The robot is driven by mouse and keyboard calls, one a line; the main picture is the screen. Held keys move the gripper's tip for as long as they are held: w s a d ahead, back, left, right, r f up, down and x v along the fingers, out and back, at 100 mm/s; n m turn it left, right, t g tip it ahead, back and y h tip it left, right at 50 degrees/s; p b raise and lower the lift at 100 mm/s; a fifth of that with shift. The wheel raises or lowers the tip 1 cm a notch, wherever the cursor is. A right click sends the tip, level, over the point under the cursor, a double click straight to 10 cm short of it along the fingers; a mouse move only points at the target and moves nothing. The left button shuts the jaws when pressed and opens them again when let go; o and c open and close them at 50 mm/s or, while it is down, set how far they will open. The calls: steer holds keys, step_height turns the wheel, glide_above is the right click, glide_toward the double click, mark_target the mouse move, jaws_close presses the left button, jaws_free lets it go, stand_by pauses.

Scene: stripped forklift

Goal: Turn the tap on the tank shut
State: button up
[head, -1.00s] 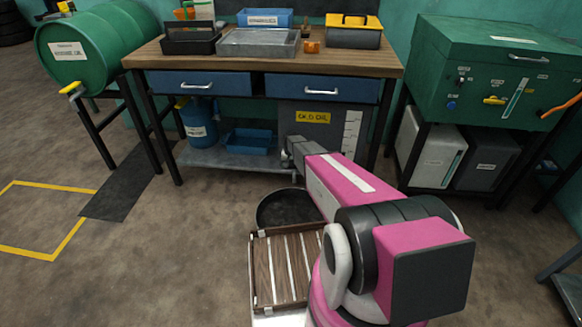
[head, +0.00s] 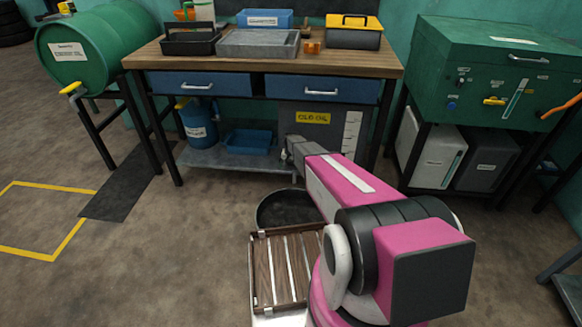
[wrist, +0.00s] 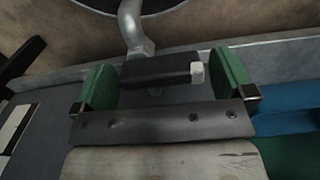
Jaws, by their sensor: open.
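The grey tank (head: 300,122) with a yellow label and a white level gauge stands under the workbench. It also shows in the wrist view (wrist: 60,140). Its tap has a bent silver spout (wrist: 132,25) and a dark lever (wrist: 155,71) with a pale tip. My gripper (wrist: 166,78) is open, its two green fingers on either side of the lever. Gaps seem to show between the fingers and the lever; the right finger is close to the pale tip. In the head view my gripper is at the tank's lower left front, and my arm hides the tap.
The bench's lower shelf (head: 205,156) holds a blue drum (head: 197,124) and a blue tray (head: 248,141) left of my gripper. The floor at left is open.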

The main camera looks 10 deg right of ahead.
mark_target(291, 165)
step_height(291, 165, up, 11)
steer(key=shift+f, duration=0.15)
stand_by(0.4)
steer(key=s+r+n, duration=0.1)
steer(key=s+r, duration=0.4)
steer(key=s, duration=0.6)
steer(key=s+d+r+n, duration=0.1)
steer(key=s+r, duration=0.5)
steer(key=s, duration=0.6)
steer(key=s+r+n, duration=0.1)
steer(key=s+r, duration=0.4)
steer(key=s, duration=0.6)
steer(key=shift+s+d+r, duration=0.3)
steer(key=shift+s+d, duration=0.05)
steer(key=shift+s, duration=0.05)
